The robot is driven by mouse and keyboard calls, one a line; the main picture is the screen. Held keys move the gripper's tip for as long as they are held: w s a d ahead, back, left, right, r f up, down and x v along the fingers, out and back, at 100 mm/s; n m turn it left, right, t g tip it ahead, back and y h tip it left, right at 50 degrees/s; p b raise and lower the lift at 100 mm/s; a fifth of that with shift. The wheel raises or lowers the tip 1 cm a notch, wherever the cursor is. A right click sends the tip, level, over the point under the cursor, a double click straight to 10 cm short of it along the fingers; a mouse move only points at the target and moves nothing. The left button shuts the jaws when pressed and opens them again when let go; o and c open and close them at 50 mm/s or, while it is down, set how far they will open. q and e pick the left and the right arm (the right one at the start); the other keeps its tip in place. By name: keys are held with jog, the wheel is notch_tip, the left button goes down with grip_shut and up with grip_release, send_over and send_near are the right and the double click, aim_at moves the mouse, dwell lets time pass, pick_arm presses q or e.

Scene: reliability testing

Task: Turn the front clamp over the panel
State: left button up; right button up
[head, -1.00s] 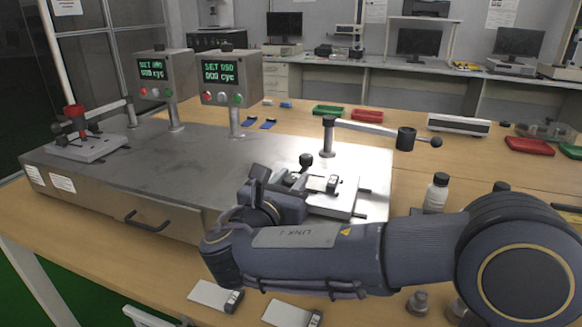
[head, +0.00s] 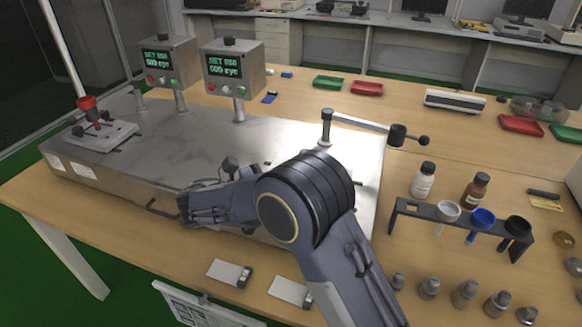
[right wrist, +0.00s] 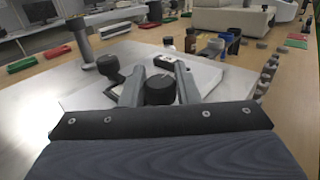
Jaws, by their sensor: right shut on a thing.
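In the right wrist view, my right gripper (right wrist: 160,88) is shut around a dark round knob (right wrist: 159,90), apparently the front clamp's. A second black knob (right wrist: 110,67) stands just left of the fingers, apart from them. A pale panel (right wrist: 186,75) with a small black-and-white block lies beyond the fingertips on the metal bench. Much of it is hidden by the fingers, and I cannot tell whether the clamp lies over it. In the head view my right arm covers most of this fixture and the fingertips. My left gripper is not in view.
A post with a horizontal arm and black weight (head: 397,135) stands behind the fixture. Two display boxes (head: 232,68) and a red-knobbed fixture (head: 90,120) are further left. Bottles (head: 423,180) and a cup rack (head: 466,228) stand right. Two small cards (head: 229,272) lie in front.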

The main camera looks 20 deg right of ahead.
jog(key=shift+g, duration=0.5)
jog(key=shift+f+m, duration=0.1)
jog(key=shift+m, duration=0.2)
jog(key=o, duration=0.9)
jog(key=shift+o, duration=0.2)
jog(key=a, duration=0.5)
jog(key=s+a+p, duration=0.1)
jog(key=a, duration=0.1)
jog(key=shift+a, duration=0.35)
